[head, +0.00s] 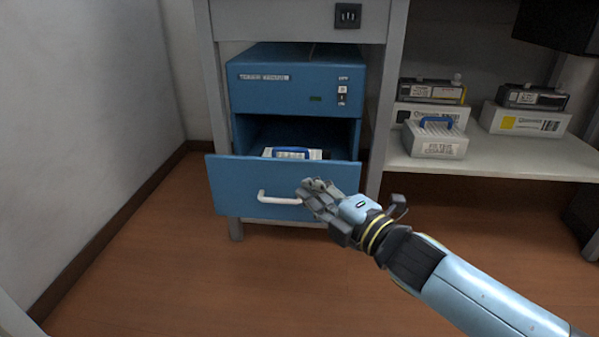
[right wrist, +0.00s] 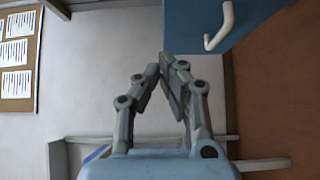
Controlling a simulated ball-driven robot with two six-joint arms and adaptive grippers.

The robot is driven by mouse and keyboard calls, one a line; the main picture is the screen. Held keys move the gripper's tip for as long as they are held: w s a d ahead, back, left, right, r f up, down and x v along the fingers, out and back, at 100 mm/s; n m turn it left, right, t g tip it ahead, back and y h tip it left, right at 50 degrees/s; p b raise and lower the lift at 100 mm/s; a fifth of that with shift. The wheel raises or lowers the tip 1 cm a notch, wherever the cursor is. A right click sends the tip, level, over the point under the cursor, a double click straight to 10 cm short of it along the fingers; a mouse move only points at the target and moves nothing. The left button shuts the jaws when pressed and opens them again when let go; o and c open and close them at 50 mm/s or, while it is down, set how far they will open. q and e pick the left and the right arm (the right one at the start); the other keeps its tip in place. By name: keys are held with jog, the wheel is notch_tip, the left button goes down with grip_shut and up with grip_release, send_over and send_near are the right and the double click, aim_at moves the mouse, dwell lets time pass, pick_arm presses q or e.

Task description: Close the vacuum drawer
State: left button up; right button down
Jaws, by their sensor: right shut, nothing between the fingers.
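The blue vacuum unit (head: 295,78) stands under a grey bench, with its vacuum drawer (head: 235,185) pulled out. The drawer front has a white bar handle (head: 278,199); the drawer and the handle (right wrist: 221,30) also show at the top of the right wrist view. A white box-shaped item with a blue handle (head: 292,153) lies in the drawer, partly hidden by its front. My right gripper (head: 308,186) is shut and empty, in front of the right part of the drawer front, hiding the handle's right end. Contact with the drawer cannot be told. My left gripper is not in view.
A pale shelf (head: 500,160) on the right bears several white boxes, two dark cartridges and a white filter with a blue handle (head: 437,136). A wall (head: 90,120) stands on the left. The brown floor (head: 200,280) before the drawer is clear.

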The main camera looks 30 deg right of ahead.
aim_at(300, 168)
jog(key=w, duration=0.4)
jog(key=w+d, duration=0.1)
jog(key=w, duration=0.2)
jog(key=shift+f, duration=0.15)
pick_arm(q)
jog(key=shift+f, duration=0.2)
pick_arm(e)
jog(key=shift+w+d, duration=0.2)
jog(key=shift+w, duration=0.15)
